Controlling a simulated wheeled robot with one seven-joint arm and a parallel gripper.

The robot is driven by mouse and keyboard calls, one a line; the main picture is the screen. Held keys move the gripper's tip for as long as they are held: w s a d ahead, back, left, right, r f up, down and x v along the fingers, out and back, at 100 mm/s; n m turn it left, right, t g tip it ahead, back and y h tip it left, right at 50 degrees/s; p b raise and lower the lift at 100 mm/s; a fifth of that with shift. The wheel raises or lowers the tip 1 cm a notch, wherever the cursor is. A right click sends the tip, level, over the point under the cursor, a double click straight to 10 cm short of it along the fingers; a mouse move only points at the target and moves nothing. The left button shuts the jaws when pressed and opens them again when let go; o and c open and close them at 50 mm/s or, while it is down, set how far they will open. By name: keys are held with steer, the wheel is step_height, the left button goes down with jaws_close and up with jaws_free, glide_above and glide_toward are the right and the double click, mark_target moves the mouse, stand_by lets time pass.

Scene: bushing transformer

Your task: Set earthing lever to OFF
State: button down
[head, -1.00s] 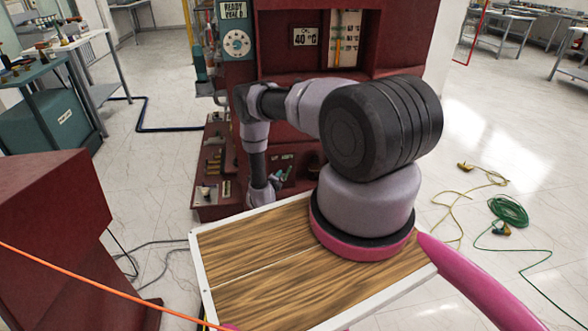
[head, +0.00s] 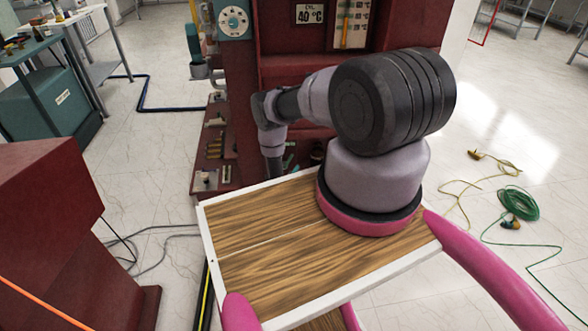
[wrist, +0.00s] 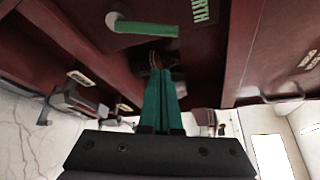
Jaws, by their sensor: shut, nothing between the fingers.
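The earthing lever (wrist: 147,28) shows in the wrist view as a green bar lying nearly level, with a pale pivot (wrist: 112,20) at its left end. It is on a dark red panel beside a green label (wrist: 204,12), cut off at the top, reading "RTH". My gripper (wrist: 163,72) has two teal fingers pressed together with nothing between them. The fingertips appear just below the lever's right part in the picture; contact is not visible. In the head view, my arm's end and the lever are hidden behind the wooden tray and arm links.
The dark red cabinet (head: 287,75) stands ahead, with a dial (head: 234,20) and a "40 °C" plate (head: 310,13). A red box (head: 45,205) stands at left. Yellow and green cables (head: 517,202) lie on the floor at right. Open floor (head: 160,165) lies between box and cabinet.

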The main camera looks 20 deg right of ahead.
steer(key=x, duration=0.8)
steer(key=shift+w+a+r, duration=0.1)
steer(key=shift+a+r, duration=0.15)
steer(key=shift+a, duration=0.35)
steer(key=shift+s+a+r, duration=0.1)
steer(key=shift+a+r, duration=0.15)
steer(key=shift+a, duration=0.4)
steer(key=shift+w+a+r, duration=0.1)
steer(key=shift+a+r, duration=0.2)
steer(key=shift+a, duration=0.3)
